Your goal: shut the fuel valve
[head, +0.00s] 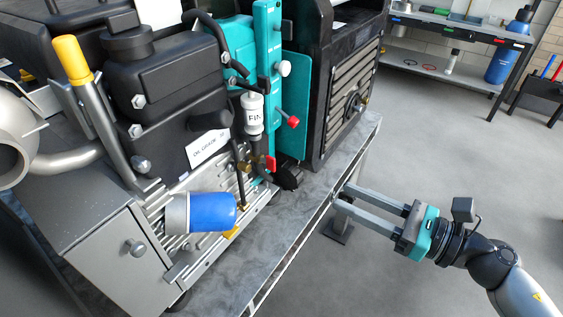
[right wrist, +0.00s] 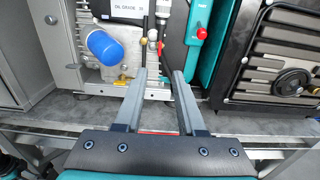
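The fuel valve is a small brass fitting with a red lever (head: 270,163), low on the engine front below the white fuel filter (head: 253,113). In the right wrist view, the red lever (right wrist: 159,47) shows ahead of my fingers, slightly left of the gap between them. My right gripper (head: 341,195) is open and empty, beside the bench's front edge. It is apart from the valve, to its right in the head view. In the right wrist view the two fingers (right wrist: 159,75) are apart with nothing between them. My left gripper is not in view.
A blue oil filter (head: 208,212) sticks out left of the valve. A red knob (head: 293,121) on the teal panel is above and right of it. A black hose (head: 239,175) runs just left. The black louvred housing (head: 350,95) stands to the right. Floor in front is clear.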

